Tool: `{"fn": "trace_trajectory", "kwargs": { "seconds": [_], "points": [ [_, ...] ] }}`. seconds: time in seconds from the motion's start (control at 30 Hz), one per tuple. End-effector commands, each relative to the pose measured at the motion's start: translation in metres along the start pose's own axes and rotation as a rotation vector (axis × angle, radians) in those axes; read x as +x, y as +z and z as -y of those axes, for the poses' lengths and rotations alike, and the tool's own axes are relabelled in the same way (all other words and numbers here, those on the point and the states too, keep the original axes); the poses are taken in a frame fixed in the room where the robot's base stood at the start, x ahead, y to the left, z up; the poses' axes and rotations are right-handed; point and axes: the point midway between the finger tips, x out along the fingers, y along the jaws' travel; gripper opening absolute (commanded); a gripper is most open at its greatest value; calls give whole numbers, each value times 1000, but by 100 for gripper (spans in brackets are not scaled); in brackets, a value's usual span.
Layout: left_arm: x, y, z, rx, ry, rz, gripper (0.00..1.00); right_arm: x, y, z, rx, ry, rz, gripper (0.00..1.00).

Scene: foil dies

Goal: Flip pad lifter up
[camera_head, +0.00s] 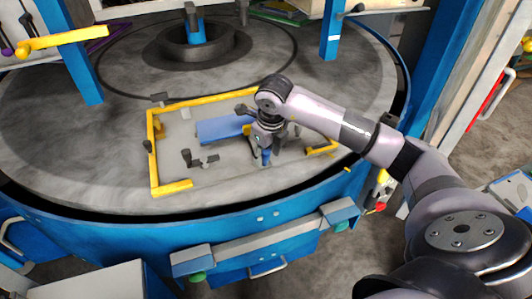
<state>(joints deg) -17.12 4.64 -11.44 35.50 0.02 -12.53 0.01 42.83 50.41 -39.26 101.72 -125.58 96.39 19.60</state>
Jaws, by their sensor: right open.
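A blue flat pad (220,129) lies on the grey round table (100,160), inside a yellow frame (152,165). I cannot tell for sure which part here is the pad lifter. A small dark lever-like fitting (203,161) stands on the table in front of the pad. My right arm comes in from the right, and its gripper (267,150) points down at the right end of the pad. The gripper is open. A small blue upright part (266,157) shows right at its fingers; contact cannot be told. The gripper hides the pad's right end. My left gripper is out of view.
Blue posts (333,35) stand at the back of the round table, around a dark central hub (195,45). A yellow bar (68,40) sticks out at the upper left. The table's blue rim (130,235) faces me. The table's left side is clear.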

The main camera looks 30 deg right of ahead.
Motion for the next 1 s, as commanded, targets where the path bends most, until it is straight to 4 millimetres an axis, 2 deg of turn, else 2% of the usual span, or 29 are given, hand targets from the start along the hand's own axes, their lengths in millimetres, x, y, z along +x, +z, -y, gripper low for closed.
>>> {"fn": "trace_trajectory", "kwargs": {
  "seconds": [0.4, 0.5, 0.7, 1.0],
  "points": [
    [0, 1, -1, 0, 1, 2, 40, -82, 2, 1, -1, -2, 7, 41],
    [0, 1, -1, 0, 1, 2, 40, -98, 1, 1, 1, -2, 5, 41],
    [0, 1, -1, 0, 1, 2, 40, -114, 0, 1, 0, -2, 3, 41],
    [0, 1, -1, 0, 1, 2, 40, -115, 0, 1, 0, -1, 1, 41]
  ]
}}
